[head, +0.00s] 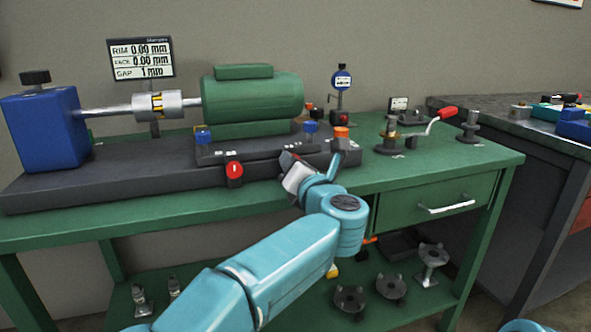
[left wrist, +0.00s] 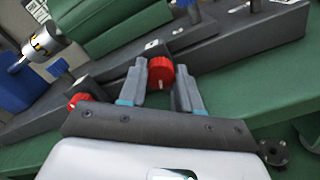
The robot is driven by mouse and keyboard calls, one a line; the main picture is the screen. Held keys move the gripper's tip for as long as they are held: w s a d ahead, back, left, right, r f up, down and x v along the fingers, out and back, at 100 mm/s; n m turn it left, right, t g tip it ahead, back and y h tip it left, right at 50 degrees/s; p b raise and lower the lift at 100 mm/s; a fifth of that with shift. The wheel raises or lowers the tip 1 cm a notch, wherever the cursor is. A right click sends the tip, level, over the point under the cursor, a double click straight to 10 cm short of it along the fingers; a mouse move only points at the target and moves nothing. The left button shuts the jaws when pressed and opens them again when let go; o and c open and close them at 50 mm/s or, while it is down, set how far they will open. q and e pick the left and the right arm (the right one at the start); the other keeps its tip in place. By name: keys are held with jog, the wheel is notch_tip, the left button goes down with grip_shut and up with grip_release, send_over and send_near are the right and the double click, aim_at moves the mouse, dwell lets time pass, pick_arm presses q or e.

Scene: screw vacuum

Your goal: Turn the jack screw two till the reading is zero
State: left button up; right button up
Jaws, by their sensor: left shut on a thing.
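A red jack-screw knob (left wrist: 160,72) sits between the fingers of my left gripper (left wrist: 162,84) in the left wrist view, and the jaws are shut on it. In the head view my left gripper (head: 291,161) is at the front edge of the dark base, and it hides this knob. A second red knob (head: 235,170) is on the base front to the left; it also shows in the left wrist view (left wrist: 77,100). The display (head: 141,58) reads RIM 0.00 mm, FACE 0.00 mm, GAP 1 mm. My right gripper is out of view.
The dark base (head: 110,185) carries a blue block (head: 45,128), a shaft coupling (head: 158,104) and a green motor (head: 252,98). A dial gauge (head: 342,80) and a red-handled tool (head: 440,118) stand to the right on the green bench (head: 440,165).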

pick_arm(q)
jog(key=shift+r, duration=0.25)
jog(key=o, duration=0.9)
jog(key=shift+o, duration=0.8)
jog(key=shift+f, duration=0.1)
jog(key=shift+f, duration=0.1)
